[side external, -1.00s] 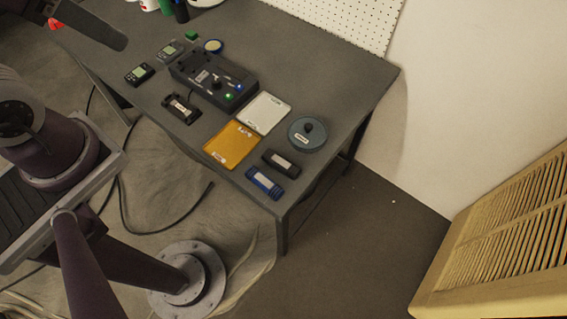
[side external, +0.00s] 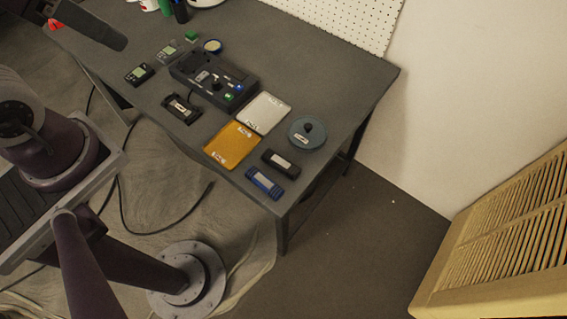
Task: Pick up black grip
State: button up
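A black grip (side external: 281,163) with a pale label lies on the grey table near its front right corner. A blue grip (side external: 264,183) of similar shape lies just in front of it, close to the table edge. The black grip is in plain sight with nothing touching it from above. A part of my arm shows at the upper left, far from the black grip. My gripper's fingers are not visible in this view.
A yellow tray (side external: 232,146) and a white tray (side external: 264,113) lie left of the grips. A round teal-grey lidded disc (side external: 307,134) sits behind them. A black device with lights (side external: 213,82), a dark cradle (side external: 181,108) and small meters (side external: 139,74) stand farther left.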

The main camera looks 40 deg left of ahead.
jog(key=shift+o, duration=0.4)
jog(key=o, duration=0.3)
